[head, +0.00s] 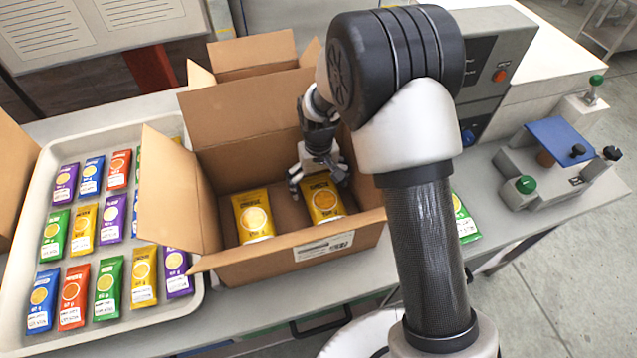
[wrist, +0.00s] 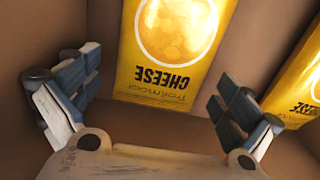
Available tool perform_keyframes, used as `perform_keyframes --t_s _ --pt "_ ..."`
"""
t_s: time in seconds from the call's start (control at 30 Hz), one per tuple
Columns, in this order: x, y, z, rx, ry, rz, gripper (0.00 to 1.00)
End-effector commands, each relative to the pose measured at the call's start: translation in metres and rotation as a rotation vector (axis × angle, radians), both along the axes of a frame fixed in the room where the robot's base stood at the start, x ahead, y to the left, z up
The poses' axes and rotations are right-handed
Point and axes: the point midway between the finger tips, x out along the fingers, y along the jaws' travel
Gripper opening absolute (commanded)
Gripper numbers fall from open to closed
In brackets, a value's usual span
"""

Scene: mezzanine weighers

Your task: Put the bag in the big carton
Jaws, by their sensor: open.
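The big carton (head: 207,262) stands open on the bench, its flaps spread. Two yellow cheese bags lie inside it. The right one (head: 323,197) is at my gripper (head: 318,172), and the left one (head: 253,215) lies apart from it. My gripper is inside the carton, with its fingers spread at the far end of the right bag. In the wrist view one yellow bag (wrist: 172,50) shows beyond the open fingers (wrist: 160,115), and another bag (wrist: 300,85) shows at the right edge. Nothing is held between the fingers.
A white tray (head: 20,335) with rows of coloured bags is left of the carton. A green bag (head: 464,220) lies to the right, partly behind my arm. A grey machine (head: 500,65) and a blue-topped device (head: 560,140) stand further right. The carton walls surround my gripper closely.

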Motion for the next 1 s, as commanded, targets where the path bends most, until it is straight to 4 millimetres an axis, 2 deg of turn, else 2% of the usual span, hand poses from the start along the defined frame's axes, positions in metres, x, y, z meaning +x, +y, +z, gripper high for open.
perform_keyframes --t_s 0.17,0.5,0.63,0.8,1.0 --pt "0.000 0.000 0.014 0.001 -0.002 0.000 0.99" --pt "0.001 0.000 0.086 0.001 -0.004 0.000 0.99" --pt "0.000 0.000 0.107 0.001 -0.003 0.000 0.99" --pt "0.000 0.000 0.121 0.000 -0.001 0.000 0.99" --pt "0.000 0.000 0.123 0.000 0.000 0.000 0.99"
